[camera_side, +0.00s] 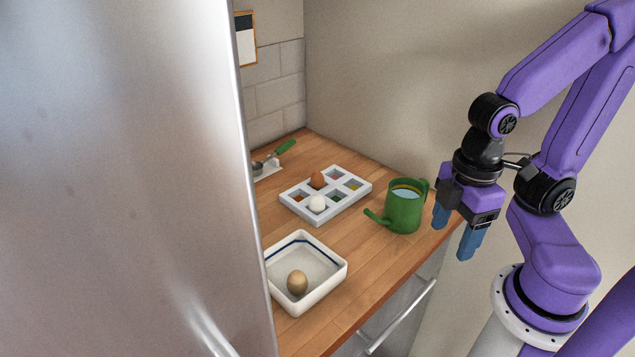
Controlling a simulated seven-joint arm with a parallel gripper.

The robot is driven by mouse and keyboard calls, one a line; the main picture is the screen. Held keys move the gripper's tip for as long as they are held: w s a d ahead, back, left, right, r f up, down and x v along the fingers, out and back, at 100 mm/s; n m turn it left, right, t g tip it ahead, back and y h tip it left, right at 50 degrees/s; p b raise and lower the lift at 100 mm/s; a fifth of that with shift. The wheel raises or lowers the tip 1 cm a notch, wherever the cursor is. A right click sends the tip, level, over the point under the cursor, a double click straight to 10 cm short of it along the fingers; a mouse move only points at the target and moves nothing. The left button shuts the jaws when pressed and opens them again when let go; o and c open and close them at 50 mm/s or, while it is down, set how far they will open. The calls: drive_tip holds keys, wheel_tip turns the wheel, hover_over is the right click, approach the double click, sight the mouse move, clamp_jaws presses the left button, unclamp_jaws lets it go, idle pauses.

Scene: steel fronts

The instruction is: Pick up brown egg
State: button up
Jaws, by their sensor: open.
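A reddish-brown egg (317,180) sits in a back compartment of a white sectioned tray (347,206) on the wooden counter. A white egg (317,203) sits in front of it in the same tray. A paler, tan-brown egg (297,282) lies in a square white dish (326,287) with a blue line inside, nearer the camera. My gripper (455,232) has blue fingers that point down, apart and empty. It hangs at the right, by the counter's front edge, clear of all the eggs.
A green watering can (404,208) stands between my gripper and the tray. A green-handled tool (284,147) lies at the back left. A steel door (130,180) hides the counter's left side. A drawer handle (403,313) juts out below the edge.

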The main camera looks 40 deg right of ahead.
drive_tip(key=w+a+r+m, duration=0.35)
drive_tip(key=w+m, duration=0.35)
drive_tip(key=w, duration=0.3)
wheel_tip(320, 180, up, 2)
drive_tip(key=m, duration=2.4)
hover_over(318, 181)
drive_tip(key=w+d, duration=0.1)
wheel_tip(318, 181, down, 17)
drive_tip(key=shift+r, duration=0.15)
drive_tip(key=c, duration=0.8)
